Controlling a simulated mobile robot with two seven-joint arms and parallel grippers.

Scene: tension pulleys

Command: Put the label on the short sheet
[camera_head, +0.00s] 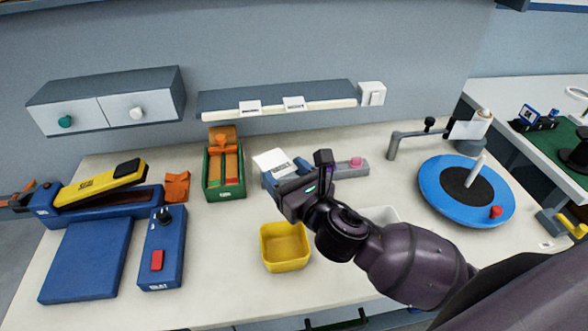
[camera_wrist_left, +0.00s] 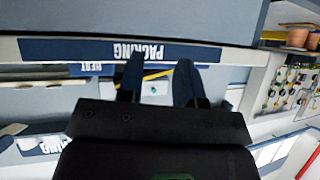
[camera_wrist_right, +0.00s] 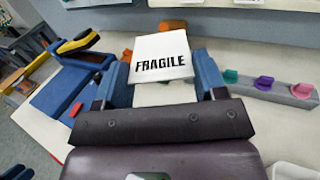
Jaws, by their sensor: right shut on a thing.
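The white label (camera_head: 272,161) with the black word FRAGILE is at my right gripper (camera_head: 285,174). In the right wrist view the label (camera_wrist_right: 161,57) stands tilted between the two blue fingers of my right gripper (camera_wrist_right: 163,78), which is shut on it. It is above the table, between the green tray and the grey rail. I cannot tell which thing is the short sheet. My left gripper (camera_wrist_left: 158,75) shows only in the left wrist view. Its fingers are apart with nothing seen between them, and it faces a blue strip marked PACKING.
A green tray (camera_head: 224,185) stands left of my right gripper. A yellow bin (camera_head: 284,247) is in front of it. A grey rail with coloured knobs (camera_wrist_right: 296,92) lies to the right. Two white cards hang on the shelf (camera_head: 275,97). A blue turntable (camera_head: 438,190) is far right.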

